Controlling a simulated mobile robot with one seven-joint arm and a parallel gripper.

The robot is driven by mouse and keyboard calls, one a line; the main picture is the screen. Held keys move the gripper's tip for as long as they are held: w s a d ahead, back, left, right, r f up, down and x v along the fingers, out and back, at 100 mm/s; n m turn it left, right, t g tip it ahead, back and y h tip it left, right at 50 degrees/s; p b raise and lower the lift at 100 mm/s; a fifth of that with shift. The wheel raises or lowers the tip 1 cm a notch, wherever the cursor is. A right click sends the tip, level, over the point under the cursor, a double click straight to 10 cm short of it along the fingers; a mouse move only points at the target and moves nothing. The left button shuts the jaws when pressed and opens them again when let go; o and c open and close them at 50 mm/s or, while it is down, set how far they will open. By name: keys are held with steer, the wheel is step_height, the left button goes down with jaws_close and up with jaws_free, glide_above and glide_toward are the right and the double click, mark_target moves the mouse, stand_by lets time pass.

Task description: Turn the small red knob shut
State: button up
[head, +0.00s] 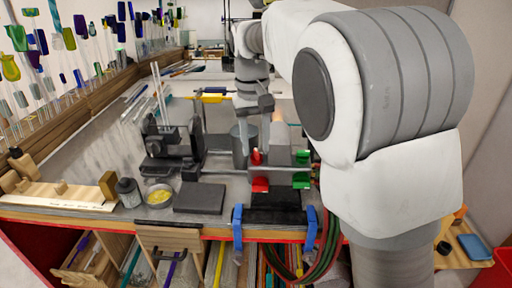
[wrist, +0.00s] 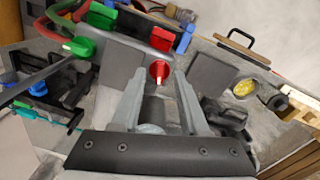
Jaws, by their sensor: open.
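The small red knob (wrist: 159,70) is round with a white mark on its face. In the wrist view it shows just beyond and between my fingertips. In the head view the red knob (head: 257,157) stands on the bench's burner fitting, just below my gripper (head: 266,128). In the wrist view my gripper (wrist: 159,84) is open, with one finger on each side of the knob in the picture. I cannot tell whether either finger touches it. A green knob (wrist: 80,47) with a pale mark stands to the left; it also shows in the head view (head: 302,157).
A larger red part (head: 260,184) and green part (head: 301,180) sit at the bench front. A dark slab (head: 199,198), yellow dish (head: 159,196) and black stand (head: 168,152) lie to the left. Glass rods rise behind. Blue clamps (head: 238,226) grip the front edge.

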steer(key=shift+f, duration=0.55)
jaws_close()
